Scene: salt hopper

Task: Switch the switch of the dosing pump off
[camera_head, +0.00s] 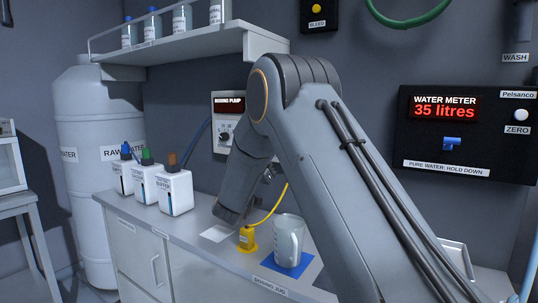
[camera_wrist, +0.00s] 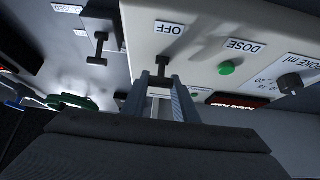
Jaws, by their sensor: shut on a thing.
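The dosing pump (camera_head: 228,106) is a pale box on the back wall with a dark display and a knob. My arm hides its right part in the head view. In the wrist view, its pale panel (camera_wrist: 195,50) carries an OFF label, a green DOSE button and a black knob. The pump's switch (camera_wrist: 163,64) is a small black lever just beside the OFF label. My gripper (camera_wrist: 161,78) has one finger on each side of the lever and is shut on it. In the head view the fingers are hidden behind my arm.
Another black lever (camera_wrist: 98,48) stands left of the panel in the wrist view. The counter holds several white bottles (camera_head: 175,191), a yellow plug-like part (camera_head: 247,239) and a clear jug (camera_head: 289,240) on a blue mat. A shelf (camera_head: 185,47) hangs above. The water meter (camera_head: 468,135) is at right.

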